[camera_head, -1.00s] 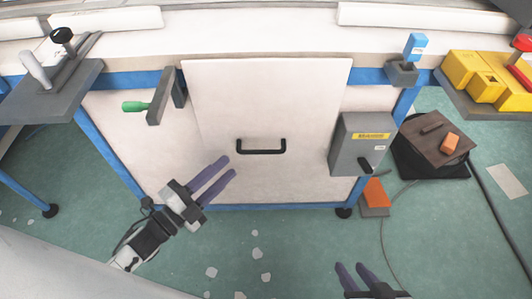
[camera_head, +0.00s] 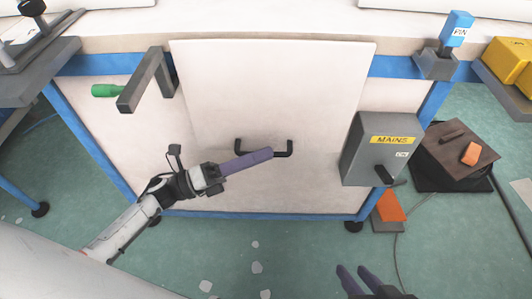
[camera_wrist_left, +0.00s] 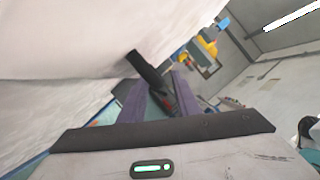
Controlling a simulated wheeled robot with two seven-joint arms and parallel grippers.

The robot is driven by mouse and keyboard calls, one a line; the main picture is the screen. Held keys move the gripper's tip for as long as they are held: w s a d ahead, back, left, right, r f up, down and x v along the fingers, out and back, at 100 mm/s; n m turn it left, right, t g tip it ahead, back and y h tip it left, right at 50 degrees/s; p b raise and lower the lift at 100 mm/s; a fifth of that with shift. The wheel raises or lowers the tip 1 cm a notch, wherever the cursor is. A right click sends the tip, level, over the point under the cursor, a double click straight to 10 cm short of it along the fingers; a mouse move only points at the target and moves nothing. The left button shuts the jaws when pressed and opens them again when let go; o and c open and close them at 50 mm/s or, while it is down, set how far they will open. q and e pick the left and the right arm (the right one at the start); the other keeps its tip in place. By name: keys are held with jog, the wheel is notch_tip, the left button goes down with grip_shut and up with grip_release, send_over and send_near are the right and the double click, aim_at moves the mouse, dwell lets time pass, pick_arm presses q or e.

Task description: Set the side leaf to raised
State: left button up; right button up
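The side leaf (camera_head: 270,90) is a white panel hanging down against the front of the white table. A black bar handle (camera_head: 282,147) is fixed on its lower part. My left gripper (camera_head: 265,156) reaches in from the left, and its purple fingers overlap the handle in the head view. In the left wrist view, the fingers are apart and the black handle (camera_wrist_left: 145,68) extends into the space between them; contact is unclear. My right gripper (camera_head: 352,269) is open and empty at the bottom edge, over the floor. A grey bracket (camera_head: 147,82) with a green grip (camera_head: 107,91) stands left of the leaf.
A grey MAINS box (camera_head: 382,148) with a black lever is right of the leaf. A blue PIN piece (camera_head: 458,27) stands above it. An orange pedal (camera_head: 388,212) and a brown board (camera_head: 455,148) lie on the floor at right. Floor before the leaf is mostly clear.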

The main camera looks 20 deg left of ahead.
pick_arm(q)
jog(key=shift+x, duration=0.9)
grip_shut()
